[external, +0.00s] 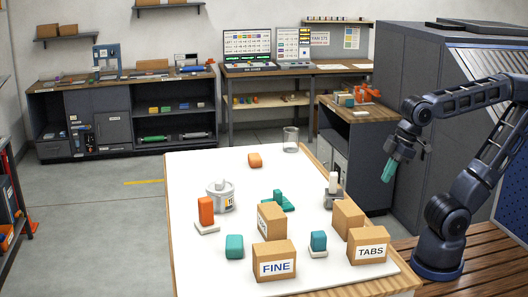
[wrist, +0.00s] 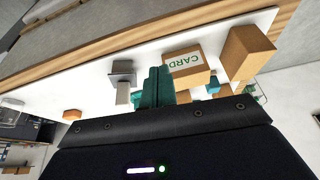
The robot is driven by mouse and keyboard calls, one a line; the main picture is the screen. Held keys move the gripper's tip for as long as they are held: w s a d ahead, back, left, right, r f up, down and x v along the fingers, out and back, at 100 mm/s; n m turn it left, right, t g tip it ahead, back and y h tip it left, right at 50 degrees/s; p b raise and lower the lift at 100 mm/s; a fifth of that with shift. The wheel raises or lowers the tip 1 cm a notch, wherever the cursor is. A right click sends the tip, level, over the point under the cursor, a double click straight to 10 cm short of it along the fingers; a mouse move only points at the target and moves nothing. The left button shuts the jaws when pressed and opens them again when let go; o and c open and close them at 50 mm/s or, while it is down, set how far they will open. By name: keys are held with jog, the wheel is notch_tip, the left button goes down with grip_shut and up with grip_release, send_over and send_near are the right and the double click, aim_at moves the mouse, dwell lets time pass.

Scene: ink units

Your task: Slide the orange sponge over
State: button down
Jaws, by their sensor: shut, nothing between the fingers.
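A taller orange block (external: 206,210) stands upright on a white base at the table's left side. My gripper (external: 389,172) has teal fingers. It hangs in the air off the right side of the table, well away from both orange blocks. The fingers (wrist: 156,86) are shut together with nothing between them.
Cardboard boxes, including one marked FINE (external: 273,262) and one marked TABS (external: 367,246), crowd the table's near right. The white top (external: 195,165) around the small orange block is clear.

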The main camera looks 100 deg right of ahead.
jog(key=w+d+r+m+g, duration=0.1)
jog(key=w+d+r+m, duration=0.5)
jog(key=w+d, duration=0.55)
jog(key=m+g, duration=0.2)
jog(key=m, duration=0.5)
send_over(264, 181)
jog(key=d, duration=0.4)
jog(key=d+f+m, duration=0.1)
jog(key=d+f, duration=0.2)
jog(key=d, duration=0.4)
jog(key=d+f+m+g, duration=0.1)
jog(key=d+f+m, duration=0.15)
jog(key=d, duration=0.45)
jog(key=d+f+m, duration=0.1)
jog(key=d+f, duration=0.3)
jog(key=d, duration=0.3)
jog(key=f, duration=0.9)
jog(key=shift+a+f, duration=0.3)
jog(key=shift+f, duration=0.1)
jog(key=a, duration=0.2)
jog(key=shift+a+r, duration=0.3)
jog(key=shift+a+f, duration=0.1)
jog(key=shift+a, duration=0.6)
jog(key=a, duration=2)
jog(key=shift+a, duration=0.2)
